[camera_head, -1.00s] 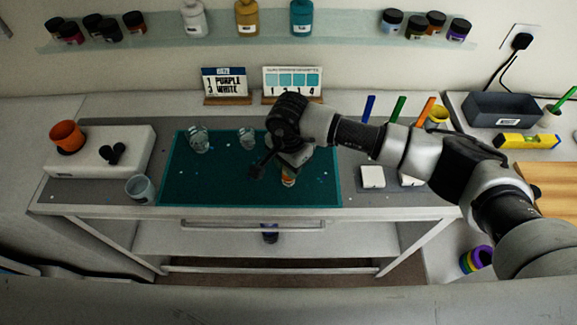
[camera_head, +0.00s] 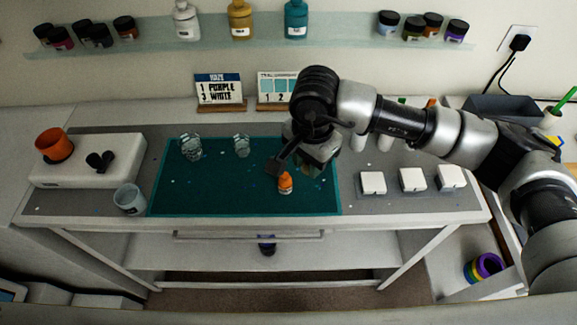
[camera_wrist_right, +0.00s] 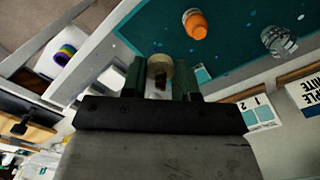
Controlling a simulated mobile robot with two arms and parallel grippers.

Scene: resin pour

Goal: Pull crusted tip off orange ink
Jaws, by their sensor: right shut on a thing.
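The orange ink bottle (camera_head: 285,184) stands upright on the teal mat (camera_head: 235,203), near its right end. It also shows in the right wrist view (camera_wrist_right: 196,25), apart from the fingers. My right gripper (camera_head: 308,170) is above the mat, behind and to the right of the bottle. In the right wrist view, my right gripper (camera_wrist_right: 160,78) is shut on a small cream, rounded piece with a dark brown patch (camera_wrist_right: 159,66), which looks like the crusted tip. The head view hides this piece behind the gripper. My left gripper is not in view.
Two clear cups (camera_head: 191,147) (camera_head: 241,146) stand on the mat's back left, and another cup (camera_head: 129,198) beside its front left corner. Several white square blocks (camera_head: 412,180) sit to the right. An orange cup (camera_head: 54,145) stands on a white box (camera_head: 88,170).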

